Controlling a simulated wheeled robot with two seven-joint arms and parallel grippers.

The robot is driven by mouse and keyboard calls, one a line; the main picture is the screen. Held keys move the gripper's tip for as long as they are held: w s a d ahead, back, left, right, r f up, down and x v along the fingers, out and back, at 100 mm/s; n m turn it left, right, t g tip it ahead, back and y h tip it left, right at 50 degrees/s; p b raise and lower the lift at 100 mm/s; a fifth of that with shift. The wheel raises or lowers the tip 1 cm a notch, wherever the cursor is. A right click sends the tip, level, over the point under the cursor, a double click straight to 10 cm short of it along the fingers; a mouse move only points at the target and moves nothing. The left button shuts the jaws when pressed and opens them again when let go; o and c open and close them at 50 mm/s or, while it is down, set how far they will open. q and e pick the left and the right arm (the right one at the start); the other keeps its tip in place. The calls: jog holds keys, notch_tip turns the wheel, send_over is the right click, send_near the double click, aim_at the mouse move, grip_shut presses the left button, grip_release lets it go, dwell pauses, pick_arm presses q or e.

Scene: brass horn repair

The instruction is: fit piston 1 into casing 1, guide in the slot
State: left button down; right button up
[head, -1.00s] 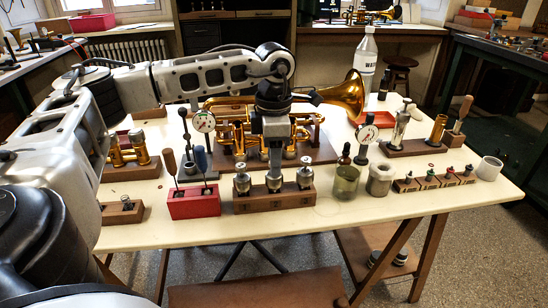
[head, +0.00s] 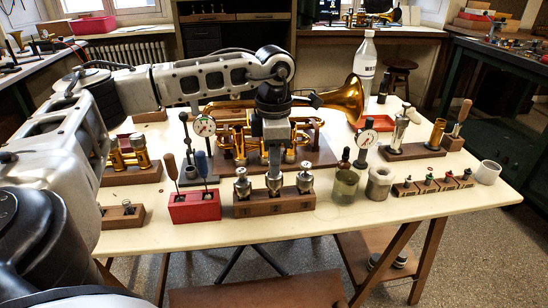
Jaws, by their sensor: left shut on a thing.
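A brass trumpet (head: 342,100) lies on a wooden stand at the middle of the bench, its bell to the right. Its valve casings (head: 238,142) are partly hidden behind my left arm. Three silver pistons stand upright in a wooden rack (head: 250,207) at the front: a left one (head: 242,186), a middle one (head: 274,184) and a right one (head: 305,182). My left gripper (head: 274,172) points straight down and is shut on the top of the middle piston, at the rack. I cannot read which piston is number 1. My right gripper is out of view.
A red block with screwdrivers (head: 194,209) stands left of the rack. Dial gauges (head: 204,126) (head: 367,139) flank the trumpet. A green jar (head: 345,188), a grey pot (head: 380,186) and a rack of small bottles (head: 432,186) stand to the right.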

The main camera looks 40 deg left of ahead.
pick_arm(q)
jog(key=shift+r+p, duration=0.9)
jog(key=shift+r, duration=0.4)
jog(key=shift+r+p, duration=0.6)
jog(key=shift+r, duration=0.15)
jog(key=shift+r+p, duration=0.8)
jog(key=shift+r, duration=0.15)
jog(key=shift+r+p, duration=0.45)
jog(key=shift+r, duration=0.1)
jog(key=shift+r+p, duration=0.45)
jog(key=shift+r, duration=0.45)
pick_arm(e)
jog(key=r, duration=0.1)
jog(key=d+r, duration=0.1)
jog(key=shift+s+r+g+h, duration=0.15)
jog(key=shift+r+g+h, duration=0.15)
